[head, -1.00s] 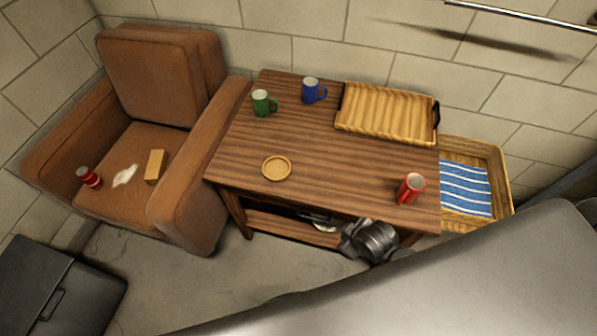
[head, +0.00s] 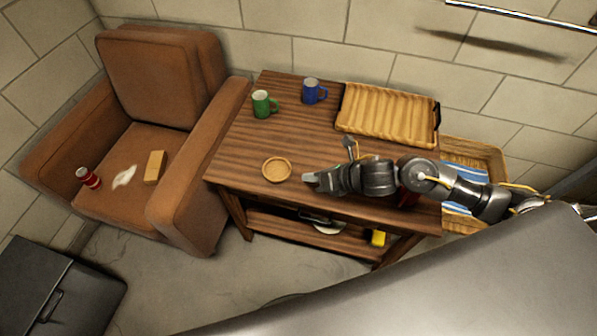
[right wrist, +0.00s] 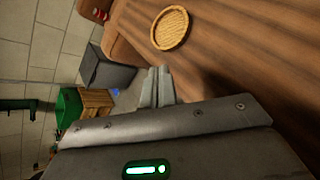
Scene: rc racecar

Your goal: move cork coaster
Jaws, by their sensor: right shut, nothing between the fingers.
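The round cork coaster (head: 277,169) lies flat on the wooden table (head: 240,140), near its front left part. It also shows in the right wrist view (right wrist: 171,28), beyond the fingertips. My right gripper (head: 311,179) is shut and empty, just right of the coaster and apart from it. Its closed fingers show in the right wrist view (right wrist: 157,84). My left gripper is not in view.
A green mug (head: 263,104) and a blue mug (head: 312,91) stand at the back. A wicker tray (head: 385,115) lies at the back right. A red mug (head: 408,198) is mostly hidden behind my right arm. An armchair (head: 165,75) stands left of the table.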

